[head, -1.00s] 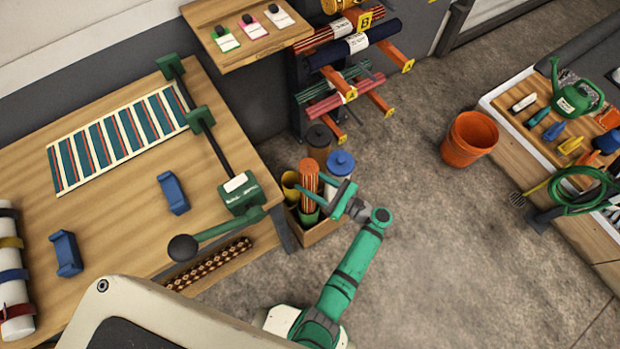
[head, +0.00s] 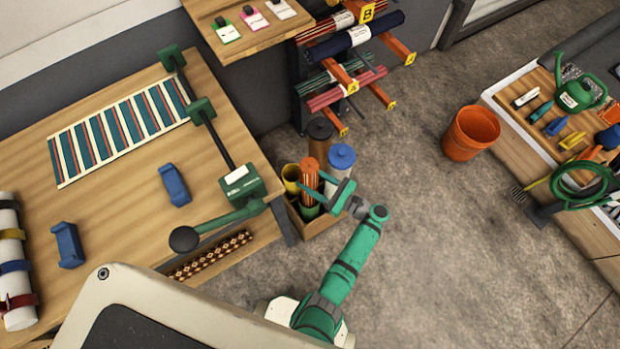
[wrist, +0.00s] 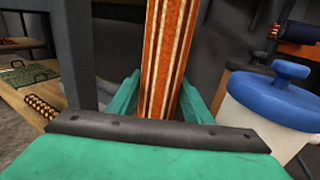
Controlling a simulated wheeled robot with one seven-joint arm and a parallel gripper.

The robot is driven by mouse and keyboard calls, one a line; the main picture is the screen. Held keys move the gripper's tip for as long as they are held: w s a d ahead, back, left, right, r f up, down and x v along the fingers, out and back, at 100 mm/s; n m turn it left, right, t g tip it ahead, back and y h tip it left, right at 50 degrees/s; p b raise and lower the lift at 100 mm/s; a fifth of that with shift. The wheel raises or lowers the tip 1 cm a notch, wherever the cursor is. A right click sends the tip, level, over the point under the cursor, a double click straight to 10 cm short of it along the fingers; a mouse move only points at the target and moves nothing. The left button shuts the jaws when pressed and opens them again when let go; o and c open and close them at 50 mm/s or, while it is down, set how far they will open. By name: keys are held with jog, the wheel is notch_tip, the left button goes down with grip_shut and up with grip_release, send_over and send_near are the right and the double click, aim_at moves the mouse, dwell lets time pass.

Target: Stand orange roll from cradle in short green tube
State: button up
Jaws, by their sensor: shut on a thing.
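The orange striped roll (head: 309,172) stands upright over the box of tubes. In the wrist view the roll (wrist: 165,55) rises between my green fingers. My gripper (head: 322,192) is shut on it from the right. The short green tube (head: 309,212) is directly below the roll; its rim is partly hidden by the roll and my fingers. The roll's lower end meets the tube's mouth in the picture; I cannot tell how deep it sits. Two blue cradle blocks (head: 174,185) (head: 68,245) on the table are empty.
The table edge is just left. The floor right of the box is clear up to an orange bucket (head: 470,133).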

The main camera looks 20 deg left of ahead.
jog(key=o, duration=1.5)
jog(key=shift+w, duration=0.1)
jog(key=shift+o, duration=0.2)
jog(key=shift+s+d, duration=0.25)
jog(key=shift+d, duration=0.25)
jog(key=v, duration=1)
jog(key=shift+w+d, duration=0.1)
jog(key=shift+w, duration=0.05)
